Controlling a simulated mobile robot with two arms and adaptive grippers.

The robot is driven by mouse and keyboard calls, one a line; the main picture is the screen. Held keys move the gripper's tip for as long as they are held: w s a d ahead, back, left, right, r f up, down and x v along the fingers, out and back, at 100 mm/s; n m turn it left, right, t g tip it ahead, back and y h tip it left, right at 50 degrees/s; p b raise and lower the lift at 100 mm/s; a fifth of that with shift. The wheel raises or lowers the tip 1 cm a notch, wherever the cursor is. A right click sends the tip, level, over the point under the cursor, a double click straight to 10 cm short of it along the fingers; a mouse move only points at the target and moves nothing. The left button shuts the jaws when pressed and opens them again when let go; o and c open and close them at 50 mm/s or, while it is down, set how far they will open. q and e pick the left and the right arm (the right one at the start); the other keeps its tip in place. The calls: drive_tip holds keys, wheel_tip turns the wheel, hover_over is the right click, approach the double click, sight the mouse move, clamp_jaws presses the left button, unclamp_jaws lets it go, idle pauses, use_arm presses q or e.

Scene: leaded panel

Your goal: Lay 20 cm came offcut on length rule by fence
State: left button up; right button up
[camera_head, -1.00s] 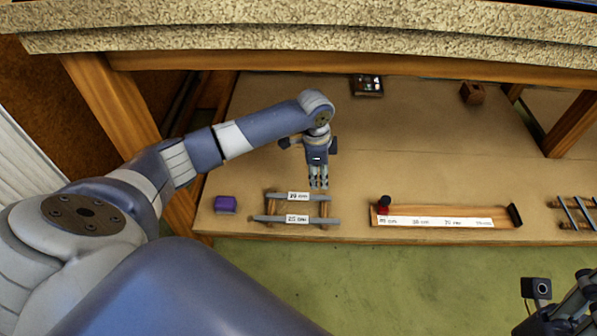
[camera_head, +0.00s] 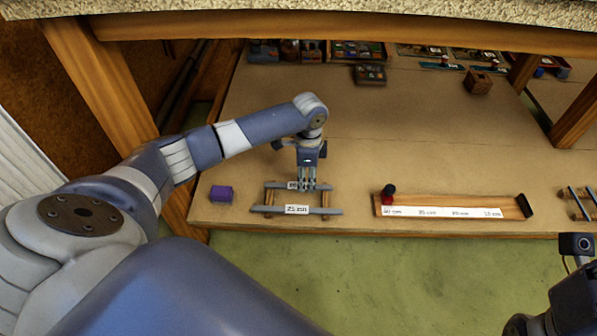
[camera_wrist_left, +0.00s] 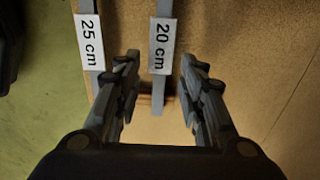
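The 20 cm came offcut (camera_wrist_left: 158,80) is a grey strip with a white "20 cm" label, lying across a small wooden rack; in the head view my gripper partly covers it (camera_head: 272,186). My left gripper (camera_head: 307,186) is over it, pointing down. In the left wrist view the open fingers (camera_wrist_left: 158,88) stand on either side of the strip, apart from it. The length rule (camera_head: 455,204) is a wooden board with a white marked strip, right of the rack. A dark upright block (camera_head: 524,206) is at its right end. My right gripper (camera_head: 535,325) is partly cut off at the bottom right.
A 25 cm came (camera_head: 330,211) lies in front on the same rack (camera_head: 269,198). A purple block (camera_head: 221,193) is to the left. A red-and-black piece (camera_head: 388,195) stands at the rule's left end. Another rack (camera_head: 580,205) is far right. Bare board separates rack and rule.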

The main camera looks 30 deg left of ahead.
use_arm(q)
wheel_tip(320, 180, down, 2)
drive_tip(key=shift+f+b, duration=0.1)
drive_tip(key=shift+b, duration=0.25)
drive_tip(key=shift+c, duration=0.6)
clamp_jaws()
